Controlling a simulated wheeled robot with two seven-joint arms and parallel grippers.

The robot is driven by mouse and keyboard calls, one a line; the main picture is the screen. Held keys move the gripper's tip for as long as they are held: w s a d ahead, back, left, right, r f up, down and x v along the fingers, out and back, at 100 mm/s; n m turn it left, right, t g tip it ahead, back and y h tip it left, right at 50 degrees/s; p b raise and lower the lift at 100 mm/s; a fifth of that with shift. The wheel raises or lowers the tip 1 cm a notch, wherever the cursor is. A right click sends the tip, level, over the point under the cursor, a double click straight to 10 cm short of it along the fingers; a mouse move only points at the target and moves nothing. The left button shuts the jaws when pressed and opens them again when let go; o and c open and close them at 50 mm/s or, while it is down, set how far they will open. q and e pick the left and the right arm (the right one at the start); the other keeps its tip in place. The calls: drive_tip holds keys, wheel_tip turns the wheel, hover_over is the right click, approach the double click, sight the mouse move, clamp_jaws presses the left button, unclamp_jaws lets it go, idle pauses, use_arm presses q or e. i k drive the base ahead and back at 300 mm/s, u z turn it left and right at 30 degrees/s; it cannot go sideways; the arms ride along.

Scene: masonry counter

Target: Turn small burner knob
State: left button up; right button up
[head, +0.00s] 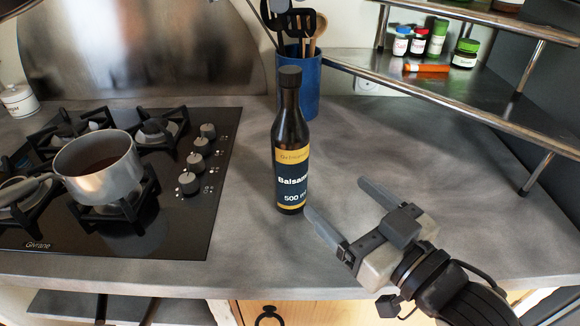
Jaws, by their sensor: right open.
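A column of several dark knobs with grey tops sits along the right side of the black gas cooktop (200,225). The front knob (188,183) and the rear knob (208,131) are at its two ends. The markings beside them are too small to read. A small burner (155,131) lies at the back right of the cooktop. My right gripper (342,210) is open and empty above the counter, right of the knobs, with the bottle between. Its fingers point up and left, and the left finger is close to the bottle's base. My left gripper is not in view.
A dark balsamic bottle (290,150) stands upright right of the cooktop. A blue utensil holder (306,85) is behind it. A metal pot (98,165) sits on a front burner. A metal shelf (450,85) holds jars. The grey counter (400,150) is clear behind my gripper.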

sight(187, 182)
drive_tip(key=k, duration=1)
